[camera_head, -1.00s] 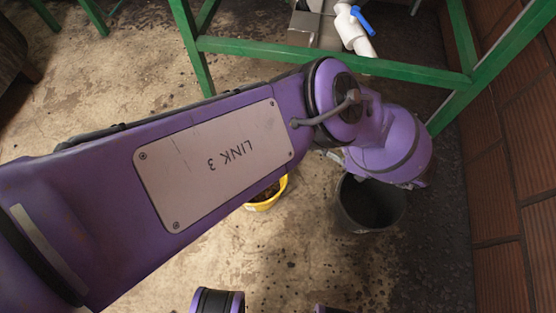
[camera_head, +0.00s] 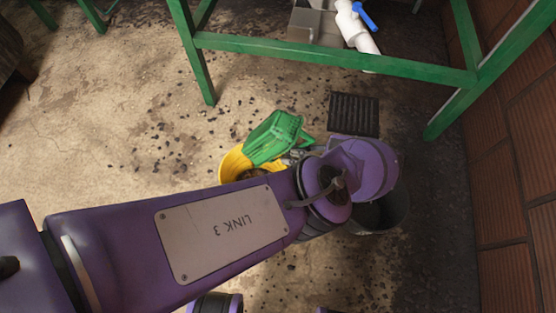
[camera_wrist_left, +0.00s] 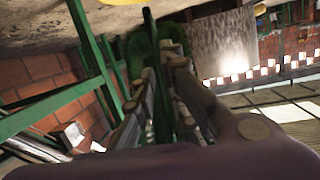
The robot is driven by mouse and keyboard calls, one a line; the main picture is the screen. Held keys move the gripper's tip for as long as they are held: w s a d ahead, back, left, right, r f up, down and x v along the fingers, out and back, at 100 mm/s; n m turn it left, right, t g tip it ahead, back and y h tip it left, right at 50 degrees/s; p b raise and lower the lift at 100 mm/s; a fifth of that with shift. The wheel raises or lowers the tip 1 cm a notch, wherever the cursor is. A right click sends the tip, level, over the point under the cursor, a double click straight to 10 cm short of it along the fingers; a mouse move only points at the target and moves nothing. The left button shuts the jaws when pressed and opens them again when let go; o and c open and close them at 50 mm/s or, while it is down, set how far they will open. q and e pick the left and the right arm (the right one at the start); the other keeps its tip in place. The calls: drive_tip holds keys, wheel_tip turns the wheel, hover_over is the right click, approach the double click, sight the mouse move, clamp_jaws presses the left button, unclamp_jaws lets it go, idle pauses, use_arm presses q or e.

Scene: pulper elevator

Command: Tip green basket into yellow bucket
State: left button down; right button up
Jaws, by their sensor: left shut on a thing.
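The green basket (camera_head: 272,139) is tilted over the yellow bucket (camera_head: 230,164) in the head view. It covers part of the bucket's opening, and its inside is hidden. The bucket holds some dark brown stuff, and my arm hides its lower part. My left gripper (camera_head: 296,155) is shut on the green basket's right side. In the left wrist view, the fingers (camera_wrist_left: 165,75) close on a dark green part of the basket (camera_wrist_left: 150,42), and a bit of the yellow bucket (camera_wrist_left: 113,3) shows at the top edge. My right gripper is not in view.
A dark grey bucket (camera_head: 385,214) stands right of the yellow one, partly behind my arm. A green frame (camera_head: 330,58) crosses behind, with a white pipe and blue valve (camera_head: 363,16). A floor grate (camera_head: 354,114) lies nearby. Dark bits litter the floor. A brick wall (camera_head: 515,215) bounds the right.

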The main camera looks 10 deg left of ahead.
use_arm(q)
drive_tip(key=shift+s+a, duration=0.1)
drive_tip(key=shift+s, duration=0.05)
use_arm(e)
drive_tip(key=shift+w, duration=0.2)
use_arm(q)
drive_tip(key=shift+a+f+g, duration=0.3)
drive_tip(key=shift+f, duration=0.1)
drive_tip(key=shift+s+a+f+n+g+b, duration=0.35)
drive_tip(key=shift+s+a+f, duration=0.25)
drive_tip(key=shift+a+f, duration=0.25)
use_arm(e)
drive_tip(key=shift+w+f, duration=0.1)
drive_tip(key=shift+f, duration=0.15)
use_arm(q)
drive_tip(key=shift+s+a+f, duration=0.25)
drive_tip(key=shift+a, duration=0.05)
